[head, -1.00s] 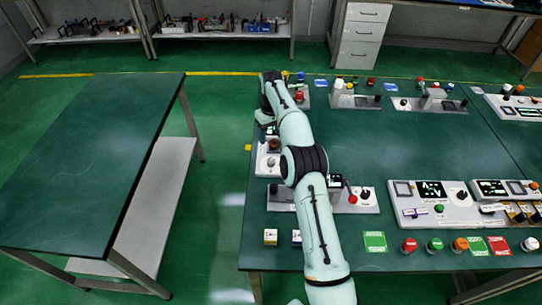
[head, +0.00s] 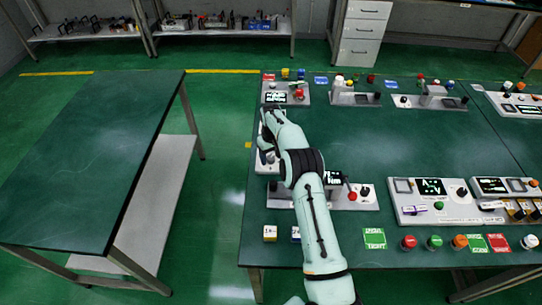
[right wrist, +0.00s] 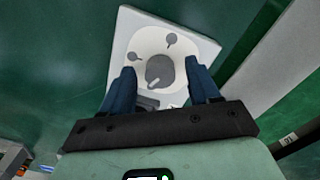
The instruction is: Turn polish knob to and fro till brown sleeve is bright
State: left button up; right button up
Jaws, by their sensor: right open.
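A white plate (head: 265,165) lies at the left edge of the large green table, mostly behind my right arm in the head view. In the right wrist view the plate (right wrist: 203,48) shows a dark grey knob (right wrist: 159,70) on a pale round face with two small dark marks. My right gripper (right wrist: 160,82) is open, with one blue finger on each side of the knob; whether they touch it I cannot tell. In the head view the right gripper (head: 266,152) is over the plate. The brown sleeve cannot be made out now. My left gripper is not in view.
A grey unit with a red-knobbed lever (head: 352,197) stands close to the near right of my right arm. A unit with a red button (head: 299,94) stands beyond the gripper. A bare green table (head: 95,140) stands to the left, across a floor gap.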

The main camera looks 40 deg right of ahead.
jog(key=c, duration=1)
jog(key=shift+c, duration=0.2)
jog(key=shift+m, duration=0.4)
jog(key=m, duration=0.5)
jog(key=shift+m, duration=0.4)
jog(key=m, duration=0.6)
jog(key=shift+w+r, duration=0.1)
jog(key=o, duration=1)
